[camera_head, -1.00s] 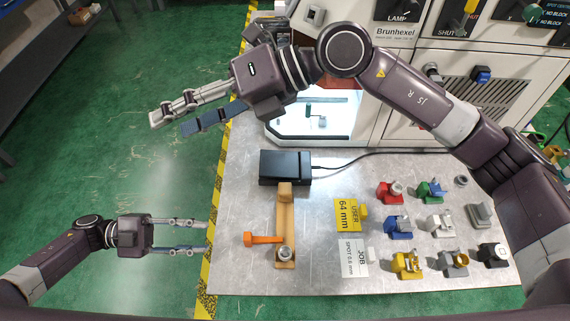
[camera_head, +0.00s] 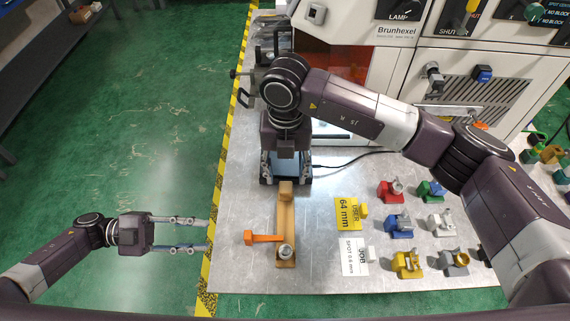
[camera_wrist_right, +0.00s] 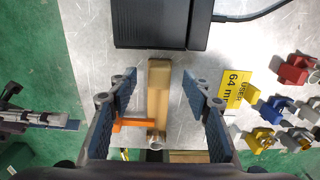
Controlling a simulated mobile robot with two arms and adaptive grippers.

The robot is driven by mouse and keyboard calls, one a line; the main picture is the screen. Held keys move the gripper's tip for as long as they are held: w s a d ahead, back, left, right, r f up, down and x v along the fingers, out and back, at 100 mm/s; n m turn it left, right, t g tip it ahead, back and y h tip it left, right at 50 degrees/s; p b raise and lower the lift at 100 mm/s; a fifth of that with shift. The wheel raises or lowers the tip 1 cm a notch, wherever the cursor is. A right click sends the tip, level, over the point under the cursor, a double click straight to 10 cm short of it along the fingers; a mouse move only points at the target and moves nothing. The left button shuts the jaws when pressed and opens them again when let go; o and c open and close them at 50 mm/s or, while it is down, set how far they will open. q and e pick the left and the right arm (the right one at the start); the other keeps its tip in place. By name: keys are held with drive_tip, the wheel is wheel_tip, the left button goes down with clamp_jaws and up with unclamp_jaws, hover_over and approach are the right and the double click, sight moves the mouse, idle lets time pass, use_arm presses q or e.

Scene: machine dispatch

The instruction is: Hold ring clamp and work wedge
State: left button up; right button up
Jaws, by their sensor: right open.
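The ring clamp (camera_head: 285,222) is a long tan wooden piece lying on the metal table, with a round metal ring (camera_head: 285,251) at its near end. An orange wedge (camera_head: 262,237) sticks out from its left side. In the right wrist view the clamp (camera_wrist_right: 158,92) lies between the spread fingers, with the orange wedge (camera_wrist_right: 130,122) to its left. My right gripper (camera_head: 286,180) is open and empty at the clamp's far end; contact cannot be told. My left gripper (camera_head: 207,234) is open and empty, left of the clamp near the striped table edge.
A black box (camera_wrist_right: 162,22) with a cable lies beyond the clamp. Yellow (camera_head: 347,213) and white (camera_head: 354,256) labels lie to the right. Several coloured small fixtures (camera_head: 397,225) stand farther right. The Brunhexel machine (camera_head: 400,60) stands behind.

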sight(286, 182)
drive_tip(key=shift+f, duration=2.25)
clamp_jaws()
